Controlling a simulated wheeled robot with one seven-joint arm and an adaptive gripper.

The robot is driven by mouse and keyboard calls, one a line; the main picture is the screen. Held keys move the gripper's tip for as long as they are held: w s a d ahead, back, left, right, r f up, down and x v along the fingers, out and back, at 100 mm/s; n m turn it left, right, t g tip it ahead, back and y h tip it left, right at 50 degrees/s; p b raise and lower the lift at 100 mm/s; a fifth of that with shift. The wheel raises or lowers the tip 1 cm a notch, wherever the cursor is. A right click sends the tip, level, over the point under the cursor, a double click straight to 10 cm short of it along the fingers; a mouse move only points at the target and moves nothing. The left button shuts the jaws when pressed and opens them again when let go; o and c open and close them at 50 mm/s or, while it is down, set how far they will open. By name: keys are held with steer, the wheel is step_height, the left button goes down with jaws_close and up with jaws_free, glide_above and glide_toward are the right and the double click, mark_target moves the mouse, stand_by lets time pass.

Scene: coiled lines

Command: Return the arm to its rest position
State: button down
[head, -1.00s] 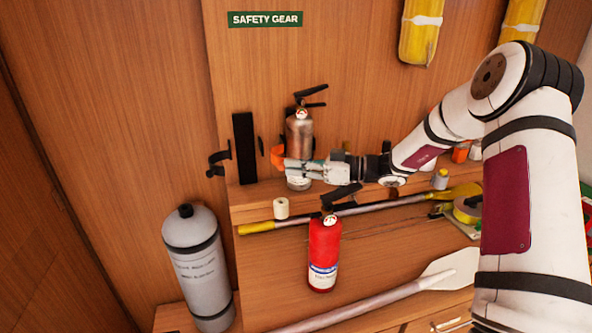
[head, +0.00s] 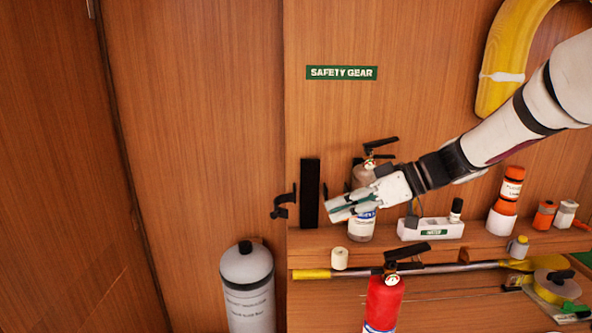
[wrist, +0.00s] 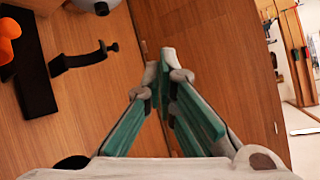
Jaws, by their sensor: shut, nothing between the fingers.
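My gripper (head: 336,209) shows in the head view in front of the wooden back wall. Its fingers point left, towards the black wall bracket (head: 310,193). The fingers cover part of a metallic extinguisher (head: 363,177) with a black handle, which stands behind it on the shelf. In the wrist view the two green-and-grey fingers of my gripper (wrist: 165,68) meet at their tips with nothing between them. The forearm reaches up to the right in the head view, and the rest of the arm is out of frame.
A red extinguisher (head: 382,301) stands in front of the shelf (head: 440,246). A grey cylinder (head: 247,285) stands at lower left. The wall at left is clear.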

steer(key=s+d+m+h, duration=0.3)
steer(key=s+h, duration=0.1)
steer(key=s, duration=0.5)
steer(key=s+d+r+m+t+h, duration=0.1)
steer(key=s+d+m+h, duration=0.1)
steer(key=s, duration=0.7)
steer(key=s+d+m+t+h, duration=0.1)
steer(key=s+d+m+h, duration=0.2)
steer(key=s, duration=0.6)
steer(key=m+h, duration=0.2)
steer(key=m, duration=0.1)
steer(key=shift+s+d+r+h, duration=0.15)
steer(key=shift+d+r+h, duration=0.15)
